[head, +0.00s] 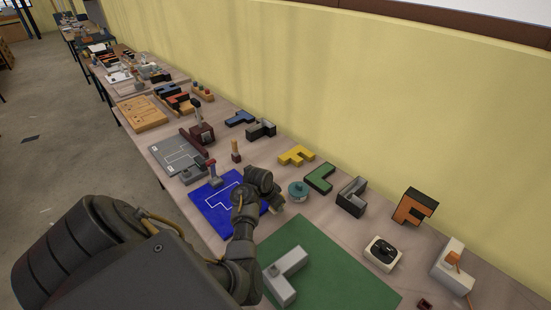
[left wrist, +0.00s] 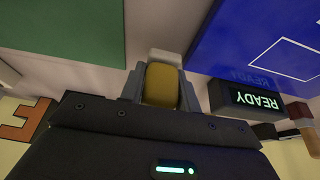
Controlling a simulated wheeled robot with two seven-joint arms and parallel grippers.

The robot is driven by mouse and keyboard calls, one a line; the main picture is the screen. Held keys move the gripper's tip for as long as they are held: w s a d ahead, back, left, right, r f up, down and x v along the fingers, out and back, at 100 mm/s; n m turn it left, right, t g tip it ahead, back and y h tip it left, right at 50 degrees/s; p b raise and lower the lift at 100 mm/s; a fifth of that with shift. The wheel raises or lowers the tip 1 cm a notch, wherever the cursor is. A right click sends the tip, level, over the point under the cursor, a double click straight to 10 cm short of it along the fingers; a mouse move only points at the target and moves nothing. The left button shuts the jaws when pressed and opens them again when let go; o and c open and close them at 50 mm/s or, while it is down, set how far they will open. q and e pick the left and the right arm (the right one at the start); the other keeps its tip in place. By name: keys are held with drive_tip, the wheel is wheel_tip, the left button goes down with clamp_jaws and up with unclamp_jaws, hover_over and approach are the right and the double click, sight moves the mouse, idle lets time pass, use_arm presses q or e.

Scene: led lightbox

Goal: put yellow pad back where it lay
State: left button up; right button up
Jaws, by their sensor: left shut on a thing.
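The yellow pad (left wrist: 161,86) shows in the left wrist view between the fingers of my left gripper (left wrist: 160,92), which is shut on it. A pale block-like piece (left wrist: 166,57) shows just beyond the pad; I cannot tell if they touch. In the head view my left gripper (head: 276,203) is over the right edge of the blue mat (head: 212,213), close to the table. The pad is not distinguishable there. My right gripper is not in view.
A box lit READY (left wrist: 257,102) stands beside the blue mat. A teal round item (head: 298,190) is right of the gripper. A green mat (head: 335,262) bears a grey L-shaped block (head: 286,275). Several coloured blocks, including a yellow one (head: 296,155), line the wall side.

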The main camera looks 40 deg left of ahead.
use_arm(q)
drive_tip(key=shift+w+f, duration=0.1)
drive_tip(key=shift+f, duration=0.35)
wheel_tip(320, 180, down, 2)
drive_tip(key=shift+p, duration=0.6)
drive_tip(key=shift+f, duration=0.3)
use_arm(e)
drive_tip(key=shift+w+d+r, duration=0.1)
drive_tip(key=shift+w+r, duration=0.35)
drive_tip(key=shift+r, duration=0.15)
use_arm(q)
drive_tip(key=shift+f, duration=0.1)
drive_tip(key=o, duration=0.7)
drive_tip(key=shift+c, duration=0.2)
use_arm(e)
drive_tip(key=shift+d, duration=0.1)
